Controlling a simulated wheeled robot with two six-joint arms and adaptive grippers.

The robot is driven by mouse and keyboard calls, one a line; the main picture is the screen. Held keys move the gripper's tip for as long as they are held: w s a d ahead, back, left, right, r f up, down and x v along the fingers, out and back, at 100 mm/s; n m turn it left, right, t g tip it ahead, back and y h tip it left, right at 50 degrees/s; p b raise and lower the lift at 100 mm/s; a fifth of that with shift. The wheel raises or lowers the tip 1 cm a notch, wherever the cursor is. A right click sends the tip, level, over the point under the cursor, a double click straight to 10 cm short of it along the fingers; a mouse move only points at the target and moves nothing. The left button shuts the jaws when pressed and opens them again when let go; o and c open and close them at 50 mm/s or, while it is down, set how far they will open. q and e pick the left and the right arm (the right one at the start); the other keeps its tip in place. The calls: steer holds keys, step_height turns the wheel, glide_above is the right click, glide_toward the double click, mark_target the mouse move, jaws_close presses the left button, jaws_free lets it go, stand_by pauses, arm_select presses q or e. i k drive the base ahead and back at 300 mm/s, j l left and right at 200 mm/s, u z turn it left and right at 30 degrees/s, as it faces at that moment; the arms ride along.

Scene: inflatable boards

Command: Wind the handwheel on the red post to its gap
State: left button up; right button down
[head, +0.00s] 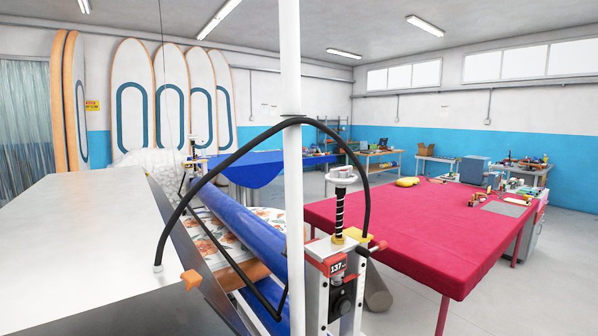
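The near end post (335,285) of a roller machine is white with red parts and a red panel reading "137". A white handwheel (342,175) sits on top of its upright black threaded screw (339,212). A red-tipped crank handle (377,248) sticks out to the right below it. The machine's blue roller (240,225) runs from this post to a far post (193,160), over a flower-patterned sheet (205,247). The exact gap at the rollers is too small to read. Neither of my grippers shows in the head view.
A white vertical pole (291,75) stands just left of the handwheel. A grey-white table (80,230) lies left, a red-covered table (430,225) right. Surfboard-shaped boards (132,90) lean at the back.

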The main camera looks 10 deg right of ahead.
mark_target(341, 177)
steer(key=i+l+u, duration=0.1)
steer(key=l+u, duration=0.25)
steer(key=l, duration=0.4)
steer(key=l+u, duration=0.35)
steer(key=l, duration=0.35)
steer(key=l+u, duration=0.3)
steer(key=l, duration=0.45)
steer(key=k+l, duration=0.1)
steer(key=l, duration=0.9)
steer(key=k+l, duration=0.15)
steer(key=l, duration=0.35)
steer(key=l+u, duration=0.1)
steer(key=l, duration=0.45)
steer(key=k+l, duration=0.15)
steer(key=l, duration=0.35)
